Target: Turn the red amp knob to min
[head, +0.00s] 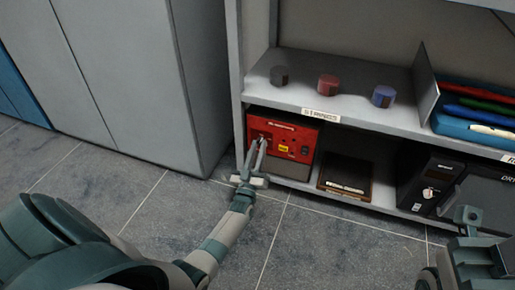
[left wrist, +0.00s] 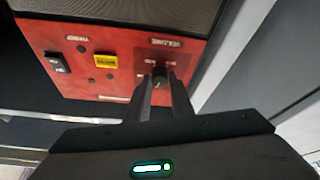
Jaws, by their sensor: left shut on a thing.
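The red amp (head: 285,142) stands on the lower shelf at its left end, with its red panel facing out. In the left wrist view its panel (left wrist: 110,62) shows a dark knob (left wrist: 159,75) under a label that seems to read VOLUME. My left gripper (head: 262,143) reaches the left part of the panel. In the left wrist view its fingers (left wrist: 160,85) are closed around the knob, partly hiding it. The knob's pointer direction cannot be made out.
The upper shelf (head: 330,112) holds grey, red and blue cylinders and a blue tray (head: 470,124) of coloured items. A dark flat case (head: 345,178) and a black device with a white knob (head: 428,190) stand right of the amp. A grey cabinet (head: 195,80) stands left. The floor in front is clear.

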